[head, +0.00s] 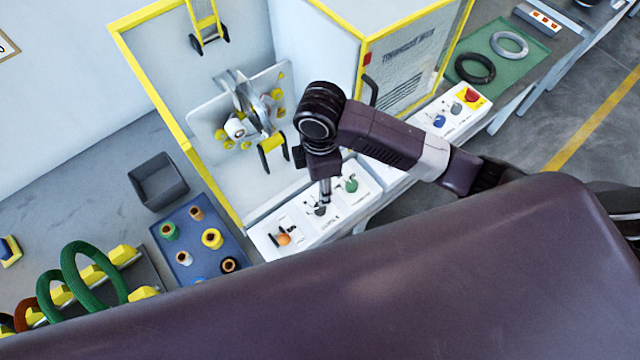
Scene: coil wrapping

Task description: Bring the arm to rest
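My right arm comes in from the right, bent over the front of the yellow-framed wrapping machine (185,140). Its wrist points down, and my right gripper (322,200) is a narrow grey shape over the white control panel (265,240). Its fingers overlap a dark knob there, so I cannot tell whether they touch it or are open. Beside it on the panel are a green knob (351,185) and an orange knob (283,239). My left gripper is not in view; a large dark link of my own body fills the foreground.
A blue mat (198,232) with several spools and an empty grey bin (158,181) are at left. Green coils (85,270) hang on a rack at lower left. A green mat (530,55) at upper right holds a black ring (475,68) and a grey ring (509,44).

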